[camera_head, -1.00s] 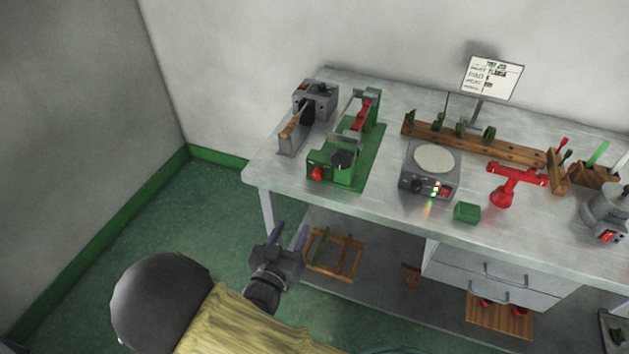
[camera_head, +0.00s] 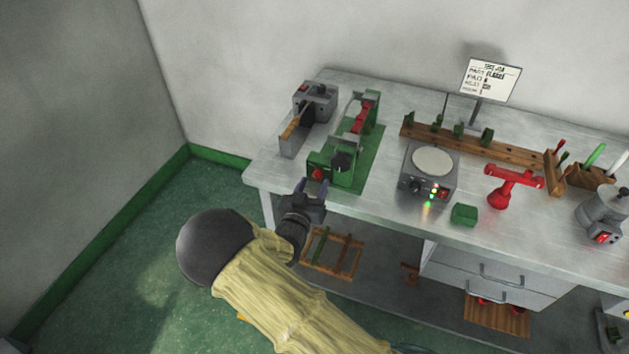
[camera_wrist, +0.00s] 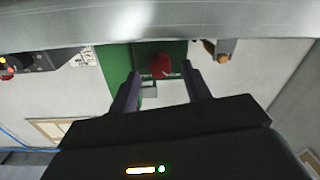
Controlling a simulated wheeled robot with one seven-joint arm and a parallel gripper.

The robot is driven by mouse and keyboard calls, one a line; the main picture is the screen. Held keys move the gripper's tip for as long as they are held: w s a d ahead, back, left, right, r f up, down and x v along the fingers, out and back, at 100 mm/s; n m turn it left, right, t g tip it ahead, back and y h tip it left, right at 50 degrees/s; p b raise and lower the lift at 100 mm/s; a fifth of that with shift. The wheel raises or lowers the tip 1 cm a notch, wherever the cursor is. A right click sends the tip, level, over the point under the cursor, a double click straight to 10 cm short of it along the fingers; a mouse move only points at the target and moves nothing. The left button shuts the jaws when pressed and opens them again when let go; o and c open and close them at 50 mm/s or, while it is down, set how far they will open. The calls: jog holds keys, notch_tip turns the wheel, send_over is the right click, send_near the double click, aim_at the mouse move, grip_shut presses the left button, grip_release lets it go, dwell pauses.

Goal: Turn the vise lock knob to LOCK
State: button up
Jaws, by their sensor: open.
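The green vise (camera_head: 346,172) stands at the front left of the bench. A red knob (camera_head: 319,174) sits on its front face, and a dark knob (camera_head: 342,162) is beside it to the right. My gripper (camera_head: 312,187) is open and empty, just in front of the vise near the bench edge. In the wrist view the red knob (camera_wrist: 161,66) shows between and beyond the fingertips of my gripper (camera_wrist: 159,72), against the green face. I see no contact. Any lock marking is too small to read.
A grey machine with a wooden handle (camera_head: 291,128) stands left of the vise. A grey hot plate (camera_head: 430,188) with lit lamps, a green block (camera_head: 464,214) and a red stand (camera_head: 505,190) are to the right. The bench edge (camera_head: 400,216) runs close to my arm.

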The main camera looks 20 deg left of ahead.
jog(key=shift+w, duration=0.85)
jog(key=c, duration=1)
